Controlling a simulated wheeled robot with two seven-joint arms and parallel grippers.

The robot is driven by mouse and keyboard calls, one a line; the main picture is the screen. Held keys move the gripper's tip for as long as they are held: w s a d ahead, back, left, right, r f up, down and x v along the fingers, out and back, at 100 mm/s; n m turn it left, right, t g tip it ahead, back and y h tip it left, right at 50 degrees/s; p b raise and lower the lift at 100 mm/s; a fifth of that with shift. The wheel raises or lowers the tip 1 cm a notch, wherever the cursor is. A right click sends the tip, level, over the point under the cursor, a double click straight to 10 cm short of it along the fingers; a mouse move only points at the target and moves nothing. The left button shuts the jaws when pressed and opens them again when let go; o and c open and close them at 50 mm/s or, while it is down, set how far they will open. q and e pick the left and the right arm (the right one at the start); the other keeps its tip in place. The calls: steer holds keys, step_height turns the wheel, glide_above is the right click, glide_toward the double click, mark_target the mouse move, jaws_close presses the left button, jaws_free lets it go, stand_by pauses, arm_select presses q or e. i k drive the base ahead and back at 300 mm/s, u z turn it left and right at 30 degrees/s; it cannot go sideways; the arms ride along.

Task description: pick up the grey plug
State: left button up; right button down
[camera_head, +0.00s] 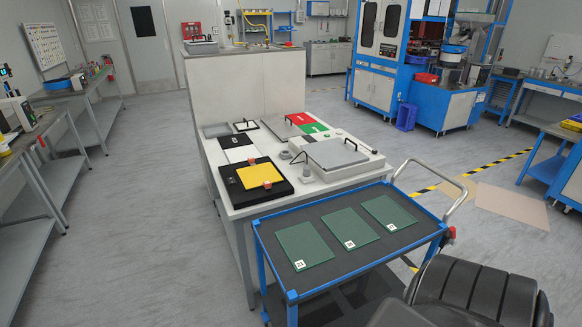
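A small grey upright piece that looks like the grey plug (307,174) stands on the white table (232,213). It is between the black box with the yellow top (258,175) and the pale box with a grey lid and black handle (335,152). A second, low round grey piece (286,155) lies just behind it; its details are too small to tell. Neither of my grippers shows in the view. A black rounded part at the bottom right looks like part of my own arm.
A blue-framed cart (325,285) with three green plates (349,228) on its dark top stands at the table's near side. Black and white panels (236,141), a grey tray (217,130) and a red and green panel (297,122) lie farther back on the table. Open floor lies left.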

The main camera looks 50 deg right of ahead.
mark_target(307, 173)
steer(key=z, duration=0.05)
steer(key=i, duration=3.1)
steer(key=z, duration=4.25)
